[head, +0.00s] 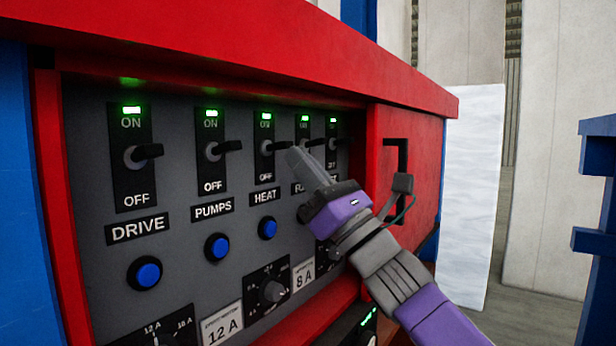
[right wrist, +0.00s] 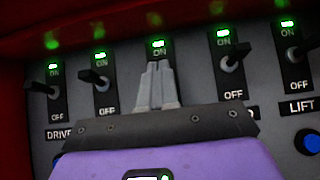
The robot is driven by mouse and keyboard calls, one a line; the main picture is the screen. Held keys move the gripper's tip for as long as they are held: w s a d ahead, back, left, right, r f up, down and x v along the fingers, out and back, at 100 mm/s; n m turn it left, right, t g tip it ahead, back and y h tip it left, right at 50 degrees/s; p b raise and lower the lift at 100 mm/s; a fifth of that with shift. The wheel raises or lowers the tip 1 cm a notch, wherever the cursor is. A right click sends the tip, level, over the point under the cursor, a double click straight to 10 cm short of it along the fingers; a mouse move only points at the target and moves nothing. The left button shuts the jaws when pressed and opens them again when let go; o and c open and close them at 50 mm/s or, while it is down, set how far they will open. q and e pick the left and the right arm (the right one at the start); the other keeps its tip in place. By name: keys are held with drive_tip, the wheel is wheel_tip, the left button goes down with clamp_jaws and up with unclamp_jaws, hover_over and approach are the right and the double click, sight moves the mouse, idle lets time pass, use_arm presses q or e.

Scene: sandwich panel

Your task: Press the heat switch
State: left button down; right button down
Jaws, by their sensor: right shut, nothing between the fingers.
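The heat switch (head: 267,147) is the third toggle from the left on the grey panel, above the HEAT label (head: 265,196). A green light (head: 265,116) glows at its ON end. My right gripper (head: 294,156) is shut and empty, with its fingertips just right of the heat toggle in the head view. I cannot tell whether they touch it. In the right wrist view the fingers (right wrist: 157,72) point at the third switch, below its lit green light (right wrist: 158,44), and hide its lever. My left gripper is not in view.
The drive switch (head: 140,155) and pumps switch (head: 217,150) are to the left, also lit green. More lit switches stand close on the right, partly behind my gripper. Blue buttons (head: 145,273) and a dial (head: 272,290) sit below. A red hood (head: 250,60) overhangs the panel.

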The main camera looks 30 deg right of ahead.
drive_tip(key=b+v, duration=0.7)
drive_tip(key=v, duration=0.6)
drive_tip(key=shift+w+a+f, duration=0.2)
drive_tip(key=shift+a+f, duration=0.05)
idle(0.5)
